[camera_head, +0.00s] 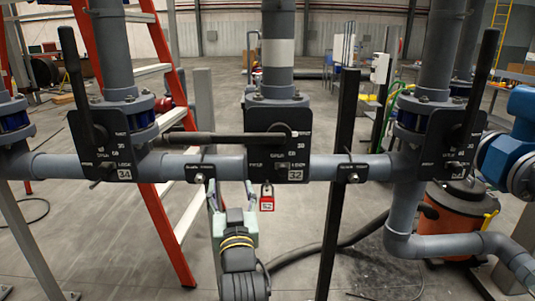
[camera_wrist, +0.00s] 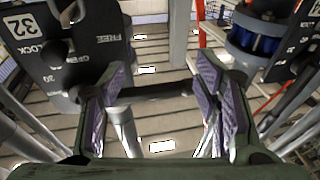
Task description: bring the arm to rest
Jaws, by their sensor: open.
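My gripper (camera_head: 235,190) is open and points up, just below the grey horizontal pipe and left of plate 32 in the head view. In the wrist view its two pads (camera_wrist: 162,80) stand well apart. A dark bar (camera_wrist: 160,91), which looks like the lever of valve 32, crosses the gap between the pads; I see no contact. In the head view that lever (camera_head: 215,138) lies horizontal, pointing left from plate 32 (camera_head: 278,150), above my fingertips. A red padlock (camera_head: 267,203) hangs below plate 32, right of my gripper.
Valve 34 (camera_head: 105,145) at left and another valve (camera_head: 450,140) at right have upright levers. A red ladder (camera_head: 150,195) stands at left. An orange drum (camera_head: 460,215) stands at right. A hose (camera_head: 330,245) lies on open floor.

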